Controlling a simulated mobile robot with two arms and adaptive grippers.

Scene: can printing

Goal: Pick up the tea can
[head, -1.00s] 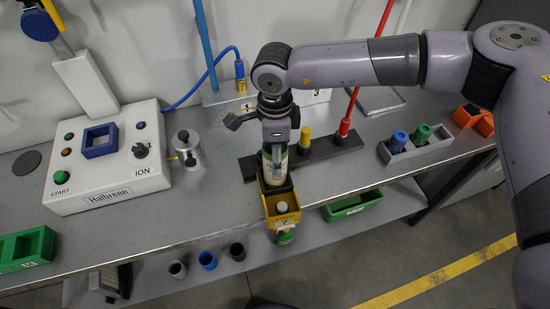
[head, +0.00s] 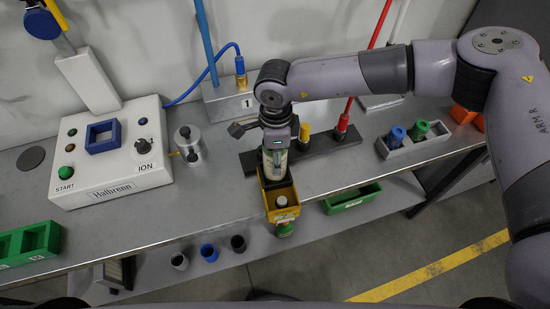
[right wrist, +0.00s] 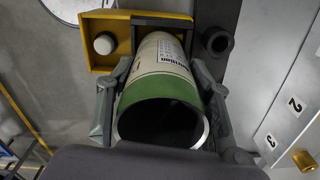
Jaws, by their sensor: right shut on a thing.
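The tea can (right wrist: 160,80), cream with dark print and a wide green band, is between the fingers of my right gripper (right wrist: 160,105) in the right wrist view. The fingers are shut on its sides, and its open round end faces the camera. In the head view the can (head: 274,172) shows below my right gripper (head: 275,158), just behind a yellow tray (head: 283,214). Its far end is at a dark part beside the tray; I cannot tell whether it touches. My left gripper is not in view.
A yellow tray with a white-capped item (right wrist: 104,43) is close to the can. A dark rack (head: 318,149) with yellow and red parts stands behind. A grey holder (head: 418,146) with blue and green cans is to the right.

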